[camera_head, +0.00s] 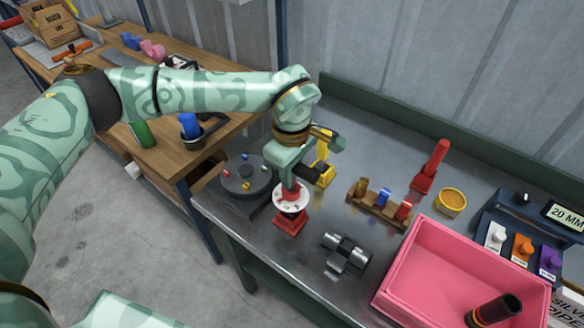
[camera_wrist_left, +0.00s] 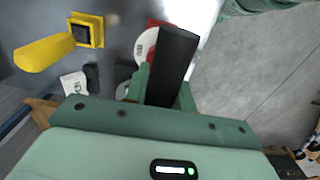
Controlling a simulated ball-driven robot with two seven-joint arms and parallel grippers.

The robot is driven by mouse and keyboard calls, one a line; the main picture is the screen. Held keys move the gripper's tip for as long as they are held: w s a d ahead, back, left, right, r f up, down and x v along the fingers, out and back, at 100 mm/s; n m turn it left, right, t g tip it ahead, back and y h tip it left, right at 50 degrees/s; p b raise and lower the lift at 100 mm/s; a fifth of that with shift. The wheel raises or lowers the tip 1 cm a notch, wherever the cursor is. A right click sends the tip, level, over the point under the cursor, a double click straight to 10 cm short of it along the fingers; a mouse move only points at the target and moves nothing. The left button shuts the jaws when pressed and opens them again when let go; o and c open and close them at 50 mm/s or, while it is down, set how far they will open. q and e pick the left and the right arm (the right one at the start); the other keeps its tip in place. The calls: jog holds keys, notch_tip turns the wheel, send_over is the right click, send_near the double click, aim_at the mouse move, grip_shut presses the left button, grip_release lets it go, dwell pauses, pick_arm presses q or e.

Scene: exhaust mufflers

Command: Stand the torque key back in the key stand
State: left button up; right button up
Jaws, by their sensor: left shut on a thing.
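My left gripper (camera_head: 289,180) is shut on a black cylindrical grip, which I take to be the torque key (camera_head: 311,172). In the left wrist view the black grip (camera_wrist_left: 173,58) stands out between the fingers. Directly below the gripper is a red stand (camera_head: 289,224) with a white disc (camera_head: 283,203) on top. The disc also shows behind the black grip in the wrist view (camera_wrist_left: 146,43). The key's lower end is hidden, so I cannot tell whether it touches the disc. I cannot tell for certain which fixture is the key stand. My right gripper is not in view.
A yellow lever (camera_head: 322,174) stands close behind the gripper. A wooden rack (camera_head: 379,210) with coloured pegs, a metal muffler piece (camera_head: 345,253), a red lever (camera_head: 430,166), a yellow cup (camera_head: 450,201) and a pink bin (camera_head: 398,284) lie to the right. A dark round fixture (camera_head: 243,181) is left.

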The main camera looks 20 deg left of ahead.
aim_at(292, 189)
pick_arm(q)
jog(key=shift+f, duration=0.1)
dwell(0.3)
jog(key=shift+f+b, duration=0.85)
jog(key=shift+f, duration=0.8)
jog(key=o, duration=1.1)
